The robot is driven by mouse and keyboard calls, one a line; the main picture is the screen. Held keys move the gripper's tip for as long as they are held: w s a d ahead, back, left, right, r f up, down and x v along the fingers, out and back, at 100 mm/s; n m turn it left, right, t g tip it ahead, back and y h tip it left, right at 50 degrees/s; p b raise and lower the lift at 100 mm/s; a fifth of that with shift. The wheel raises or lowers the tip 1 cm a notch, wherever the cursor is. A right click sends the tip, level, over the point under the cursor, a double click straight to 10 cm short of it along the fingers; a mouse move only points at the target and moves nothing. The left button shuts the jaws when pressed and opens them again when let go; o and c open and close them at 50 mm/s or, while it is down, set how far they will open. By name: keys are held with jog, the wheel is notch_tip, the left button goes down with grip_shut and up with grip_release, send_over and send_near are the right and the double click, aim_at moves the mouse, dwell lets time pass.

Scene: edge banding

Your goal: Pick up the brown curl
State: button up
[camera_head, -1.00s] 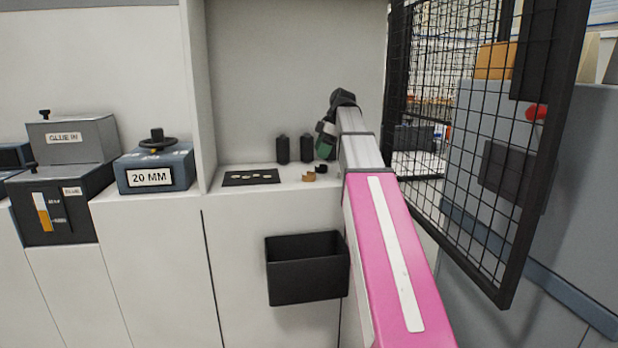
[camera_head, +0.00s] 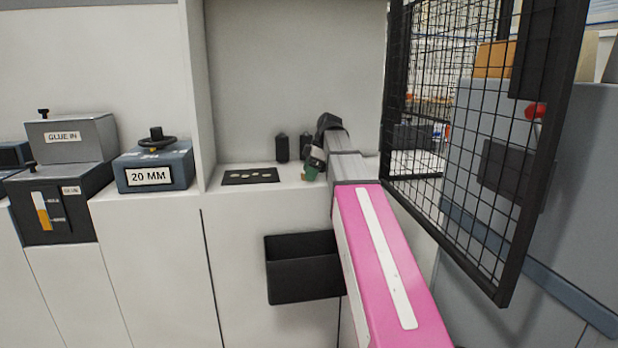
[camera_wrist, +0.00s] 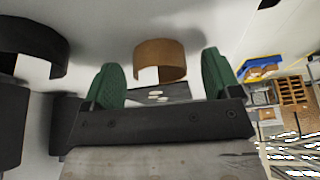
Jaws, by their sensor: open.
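The brown curl (camera_wrist: 160,56) shows in the wrist view as a curved brown band on the pale shelf. It lies ahead of my gripper (camera_wrist: 163,80), between the lines of the two green fingers. The gripper is open and nothing is held. In the head view my gripper (camera_head: 311,172) is low over the shelf, and it hides the brown curl there.
A black curl (camera_wrist: 32,46) lies left of the gripper in the wrist view. Two dark cylinders (camera_head: 282,148) stand behind, and a dark mat (camera_head: 250,176) with several pale pieces lies to the left. A black bin (camera_head: 300,270) hangs below; a mesh guard (camera_head: 470,150) stands right.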

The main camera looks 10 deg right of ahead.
jog(key=c, duration=1)
jog(key=shift+r, duration=0.2)
